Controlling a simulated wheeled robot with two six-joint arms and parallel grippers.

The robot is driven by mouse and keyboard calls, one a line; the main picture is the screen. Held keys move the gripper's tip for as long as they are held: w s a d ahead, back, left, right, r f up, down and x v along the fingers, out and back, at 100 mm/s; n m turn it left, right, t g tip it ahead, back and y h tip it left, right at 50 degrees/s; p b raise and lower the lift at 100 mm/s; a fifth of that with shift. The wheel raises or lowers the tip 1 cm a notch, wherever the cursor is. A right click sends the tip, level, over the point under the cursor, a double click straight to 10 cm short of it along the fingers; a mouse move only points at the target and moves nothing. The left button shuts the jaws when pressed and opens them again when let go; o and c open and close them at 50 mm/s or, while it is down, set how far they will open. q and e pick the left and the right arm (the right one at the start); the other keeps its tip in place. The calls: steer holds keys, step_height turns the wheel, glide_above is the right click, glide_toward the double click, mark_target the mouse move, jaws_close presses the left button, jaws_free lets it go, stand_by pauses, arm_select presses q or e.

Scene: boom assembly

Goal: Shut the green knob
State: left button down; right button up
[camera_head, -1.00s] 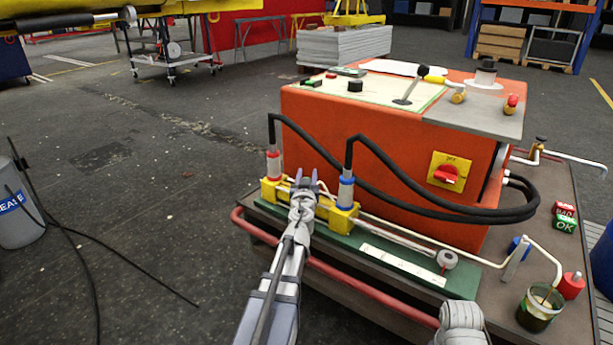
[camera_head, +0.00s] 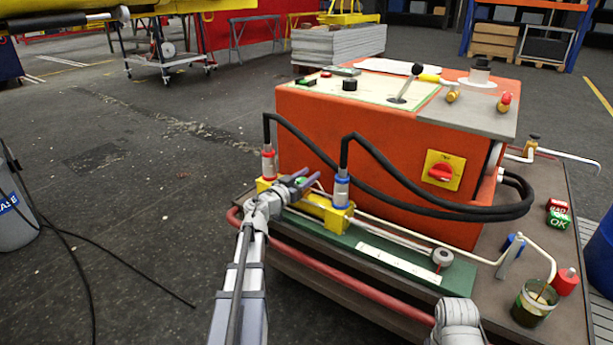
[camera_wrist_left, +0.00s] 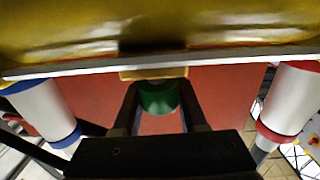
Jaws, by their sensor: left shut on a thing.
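The green knob (camera_wrist_left: 158,98) sits between the two fingers of my left gripper (camera_wrist_left: 160,108) in the left wrist view, beside the yellow cylinder body. In the head view the knob (camera_head: 301,181) is a small green patch between the fingertips. My left gripper (camera_head: 303,182) is shut on it, its fingers pointing right over the yellow cylinder (camera_head: 320,207). The fingers hide part of the knob. My right gripper is out of view; only a piece of my right arm shows at the bottom.
A red-collared fitting (camera_head: 268,163) and a blue-collared fitting (camera_head: 342,190) with black hoses (camera_head: 400,190) stand on either side of the knob. The orange cabinet (camera_head: 380,150) rises behind. A red rail (camera_head: 330,275) runs along the bench front.

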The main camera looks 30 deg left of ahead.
mark_target(298, 182)
arm_select(q)
steer(key=shift+m+h, duration=0.3)
steer(key=shift+h, duration=0.2)
steer(key=shift+c, duration=2.3)
jaws_free()
steer(key=shift+d, duration=0.1)
steer(key=shift+s+a, duration=0.2)
steer(key=shift+s, duration=1.1)
steer(key=shift+s+a, duration=0.25)
steer(key=shift+s, duration=1.05)
steer(key=shift+s+a, duration=0.2)
steer(key=shift+s, duration=1.1)
